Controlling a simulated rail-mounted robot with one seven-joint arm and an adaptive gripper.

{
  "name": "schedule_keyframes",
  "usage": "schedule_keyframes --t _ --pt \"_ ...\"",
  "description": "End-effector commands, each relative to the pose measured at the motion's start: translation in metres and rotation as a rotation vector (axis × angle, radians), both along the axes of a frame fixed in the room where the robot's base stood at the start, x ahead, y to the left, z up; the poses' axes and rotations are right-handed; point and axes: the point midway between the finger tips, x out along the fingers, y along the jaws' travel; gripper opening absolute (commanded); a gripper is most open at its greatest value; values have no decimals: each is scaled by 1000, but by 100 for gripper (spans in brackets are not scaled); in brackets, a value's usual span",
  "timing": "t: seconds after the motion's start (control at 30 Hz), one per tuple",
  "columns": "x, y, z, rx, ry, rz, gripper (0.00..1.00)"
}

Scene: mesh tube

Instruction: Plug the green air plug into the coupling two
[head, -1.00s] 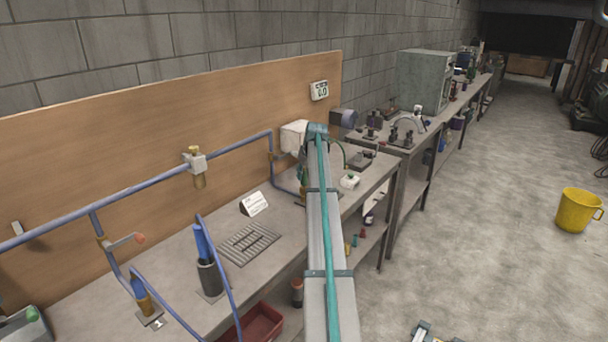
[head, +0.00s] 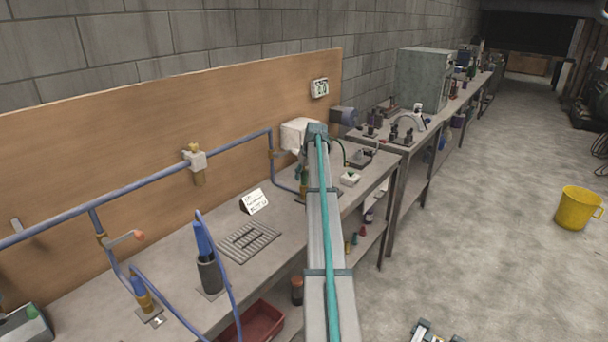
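My arm reaches away over the bench's front edge, and its end hides what lies behind it. My gripper cannot be made out. Beside the arm's far end, a small upright brass-coloured fitting with a dark green part (head: 304,173) stands on the bench, partly covered by the arm. I cannot tell whether this is the green air plug at coupling two, or whether the two parts are joined. A brass fitting with a blue plug (head: 138,286) and a blue hose stands on a plate marked 1 (head: 155,320) at the front left.
A blue tool (head: 202,238) stands in a dark holder (head: 210,275) beside a slotted grate (head: 249,242) and a small sign (head: 255,202). A blue pipe (head: 130,192) runs along the wooden backboard. A yellow bucket (head: 577,208) stands on the open floor at right.

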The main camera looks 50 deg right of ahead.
Motion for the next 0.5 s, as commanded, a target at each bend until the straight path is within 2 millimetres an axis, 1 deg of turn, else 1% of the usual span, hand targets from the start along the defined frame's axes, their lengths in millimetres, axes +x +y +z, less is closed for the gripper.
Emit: schedule_keyframes --t 0.33,0.5 --pt "0 0 0 0 0 0 57" --pt "-4 1 10 -1 -1 0 57"
